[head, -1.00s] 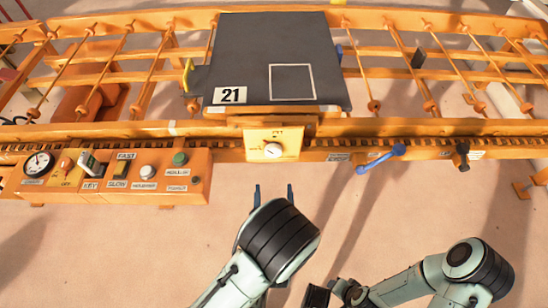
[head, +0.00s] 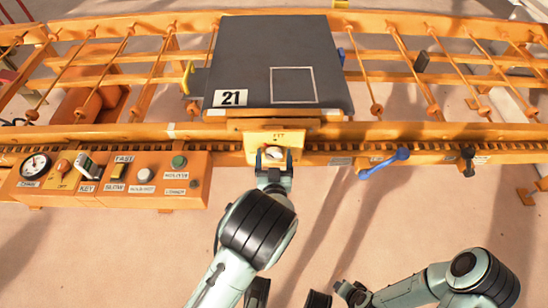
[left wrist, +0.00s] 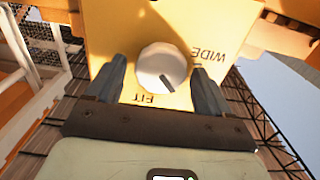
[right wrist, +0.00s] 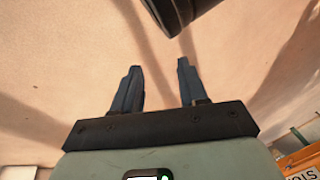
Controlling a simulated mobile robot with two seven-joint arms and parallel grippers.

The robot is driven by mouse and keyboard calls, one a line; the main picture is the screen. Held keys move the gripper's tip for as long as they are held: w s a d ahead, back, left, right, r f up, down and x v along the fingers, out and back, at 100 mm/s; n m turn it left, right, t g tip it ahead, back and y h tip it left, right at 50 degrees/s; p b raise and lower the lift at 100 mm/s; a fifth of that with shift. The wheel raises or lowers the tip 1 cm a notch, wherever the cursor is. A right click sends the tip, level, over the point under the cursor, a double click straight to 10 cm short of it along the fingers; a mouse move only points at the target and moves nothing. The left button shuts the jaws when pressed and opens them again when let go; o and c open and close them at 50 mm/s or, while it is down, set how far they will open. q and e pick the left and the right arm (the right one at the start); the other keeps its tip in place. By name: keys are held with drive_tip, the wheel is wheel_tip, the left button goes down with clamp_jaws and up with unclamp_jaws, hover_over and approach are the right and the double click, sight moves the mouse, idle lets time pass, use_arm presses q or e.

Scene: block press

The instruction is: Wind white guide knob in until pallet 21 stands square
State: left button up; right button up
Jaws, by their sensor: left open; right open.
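The white guide knob (head: 273,152) sits on a yellow plate on the front rail of the orange conveyor. In the left wrist view the knob (left wrist: 162,68) has a dark mark pointing to the lower right, between the words FIT and WIDE. My left gripper (head: 274,161) is open, with a finger on either side of the knob and gaps showing. Pallet 21 (head: 245,60) is a dark grey slab with a white outline and a 21 label, lying above the plate. I cannot tell whether it stands exactly square. My right gripper (right wrist: 158,78) is open and empty over bare floor.
A control box (head: 135,192) with a gauge, switches and buttons is on the rail at the left. A blue handle (head: 385,163) sticks out to the right of the knob. A yellow tab (head: 188,77) is at the pallet's left edge. The floor in front is clear.

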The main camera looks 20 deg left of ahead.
use_arm(q)
drive_tip(key=c, duration=1)
drive_tip(key=m+p, duration=0.2)
drive_tip(key=m, duration=0.1)
drive_tip(key=shift+r, duration=0.1)
drive_tip(key=o, duration=1)
drive_tip(key=shift+d, duration=0.1)
use_arm(e)
drive_tip(key=shift+g+y, duration=0.3)
drive_tip(key=shift+g, duration=0.3)
drive_tip(key=s, duration=0.1)
drive_tip(key=s+a+r, duration=0.2)
drive_tip(key=shift+s+r, duration=0.2)
drive_tip(key=shift+s, duration=0.05)
use_arm(q)
drive_tip(key=p+v, duration=0.1)
drive_tip(key=v, duration=1.2)
drive_tip(key=shift+s+p, duration=0.2)
drive_tip(key=shift+p, duration=0.2)
use_arm(e)
drive_tip(key=shift+s+a+r+g, duration=0.15)
drive_tip(key=shift+s+a+r, duration=0.1)
drive_tip(key=shift+s+r, duration=0.3)
drive_tip(key=shift+s+a+r+g, duration=0.15)
drive_tip(key=shift+s+a+r, duration=0.15)
drive_tip(key=shift+s, duration=0.3)
